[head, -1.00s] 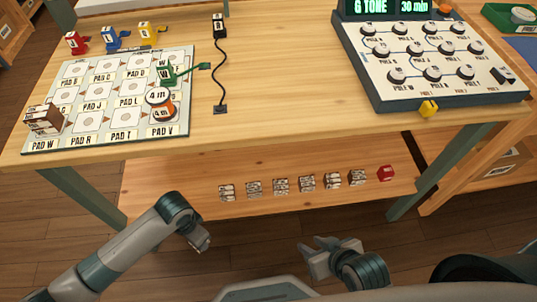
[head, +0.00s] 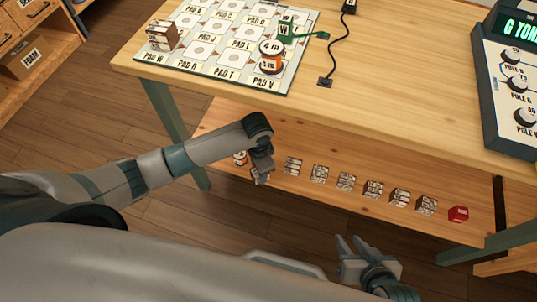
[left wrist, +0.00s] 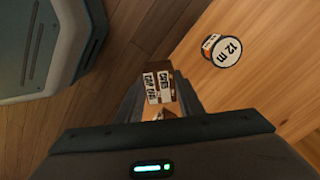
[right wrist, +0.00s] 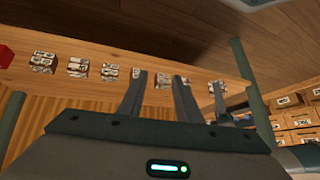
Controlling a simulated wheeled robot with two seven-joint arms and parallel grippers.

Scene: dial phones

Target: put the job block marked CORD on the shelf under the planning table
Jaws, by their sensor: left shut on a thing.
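My left gripper (head: 262,160) is shut on a brown and white job block (head: 260,176), at the left end of the shelf (head: 275,188) under the planning table (head: 410,85). The held block also shows between the fingers in the left wrist view (left wrist: 159,88). Its lettering is too small to read surely, so I cannot tell whether it says CORD. I cannot tell whether it touches the shelf. My right gripper (right wrist: 160,97) is open and empty, in front of the shelf; it shows in the head view too (head: 350,246).
Several similar blocks (head: 346,182) and a red block (head: 458,213) stand in a row on the shelf. A round 12 m piece (left wrist: 229,50) is near the held block. The pad board (head: 215,62) on top carries a brown block (head: 162,35). A table leg (head: 170,115) stands left.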

